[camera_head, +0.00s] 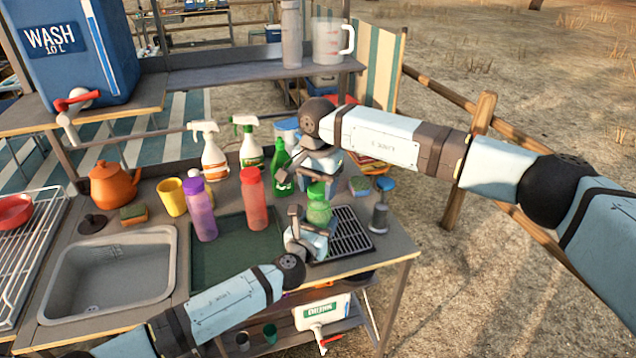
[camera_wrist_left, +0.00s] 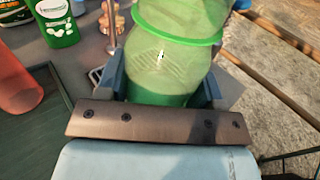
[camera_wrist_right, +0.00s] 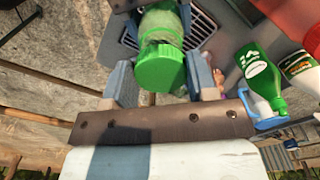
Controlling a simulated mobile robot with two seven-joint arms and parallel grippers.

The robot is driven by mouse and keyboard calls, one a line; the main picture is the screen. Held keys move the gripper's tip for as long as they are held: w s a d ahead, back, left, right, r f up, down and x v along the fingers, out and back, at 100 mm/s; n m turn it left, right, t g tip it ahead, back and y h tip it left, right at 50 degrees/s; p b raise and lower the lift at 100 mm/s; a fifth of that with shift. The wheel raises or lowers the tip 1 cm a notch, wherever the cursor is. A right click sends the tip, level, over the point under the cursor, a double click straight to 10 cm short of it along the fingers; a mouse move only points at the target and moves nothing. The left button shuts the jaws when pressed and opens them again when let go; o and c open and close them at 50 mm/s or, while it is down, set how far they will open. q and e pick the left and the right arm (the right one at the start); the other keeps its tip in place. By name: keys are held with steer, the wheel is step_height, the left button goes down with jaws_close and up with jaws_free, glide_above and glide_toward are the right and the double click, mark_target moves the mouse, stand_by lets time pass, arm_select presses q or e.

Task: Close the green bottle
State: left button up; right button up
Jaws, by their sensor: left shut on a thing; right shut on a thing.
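The green bottle (camera_head: 319,211) stands upright near the right end of the counter, translucent with a green cap (camera_head: 317,190) at its top. My left gripper (camera_head: 314,226) is shut on the bottle's lower body; the left wrist view shows the bottle (camera_wrist_left: 172,65) between its fingers, with its top cut off. My right gripper (camera_head: 314,184) comes from above and is shut on the cap; the right wrist view shows the cap (camera_wrist_right: 160,68) between the fingers, over the bottle (camera_wrist_right: 160,25). I cannot tell whether the cap is fully seated.
A green squeeze bottle (camera_head: 280,168), red bottle (camera_head: 254,200) and purple bottle (camera_head: 200,210) stand to the left. A dark green tray (camera_head: 213,262) lies in front of them.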

steer(key=shift+f, duration=0.55)
steer(key=shift+f, duration=0.55)
arm_select(q)
jaws_close()
arm_select(e)
steer(key=m, duration=0.7)
steer(key=shift+w+a, duration=0.15)
steer(key=m, duration=0.6)
steer(key=shift+w+m, duration=0.15)
steer(key=shift+m, duration=0.15)
steer(key=m, duration=0.6)
steer(key=shift+w+m, duration=0.1)
steer(key=shift+m, duration=0.2)
steer(key=m, duration=0.3)
steer(key=shift+w+f+m, duration=0.1)
steer(key=shift+m, duration=0.3)
steer(key=m, duration=0.3)
steer(key=shift+d+m, duration=0.2)
steer(key=shift+m, duration=0.1)
